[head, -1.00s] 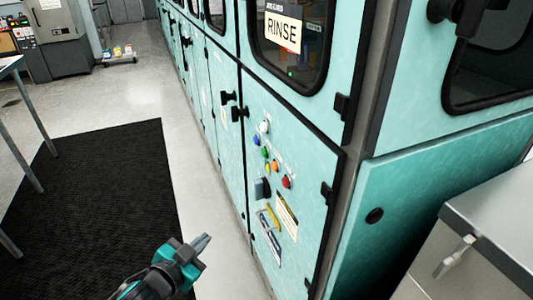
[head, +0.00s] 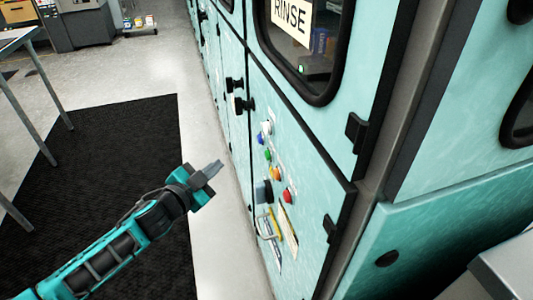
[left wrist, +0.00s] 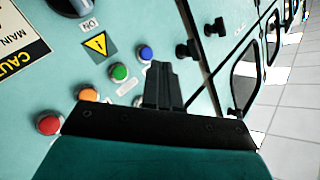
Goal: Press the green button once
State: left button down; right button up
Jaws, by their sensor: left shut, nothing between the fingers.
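The green button (head: 267,154) is on the teal machine's front panel, between the blue button (head: 261,139) and the lower orange and red ones. The green button (left wrist: 119,72) also shows in the left wrist view, unobstructed, left of the fingers. My left gripper (head: 214,168) is shut and empty, left of the panel in the head view, apart from the buttons there. In the left wrist view its closed fingers (left wrist: 161,82) appear right of the green button and just below the blue button (left wrist: 145,53). My right gripper is not in view.
A red button (head: 288,195) and an orange button (left wrist: 88,95) sit close to the green one. Black door handles (head: 238,94) stick out above the panel. A black mat (head: 110,140) covers the floor at left, and a table (head: 20,40) stands beyond it.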

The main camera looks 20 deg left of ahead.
aim_at(268, 155)
pick_arm(q)
jog(key=w+d+b, duration=0.1)
jog(key=w+d, duration=0.4)
jog(key=d, duration=0.2)
jog(key=shift+w, duration=0.2)
jog(key=shift+d, duration=0.15)
dwell(2.0)
jog(key=shift+w+d, duration=0.25)
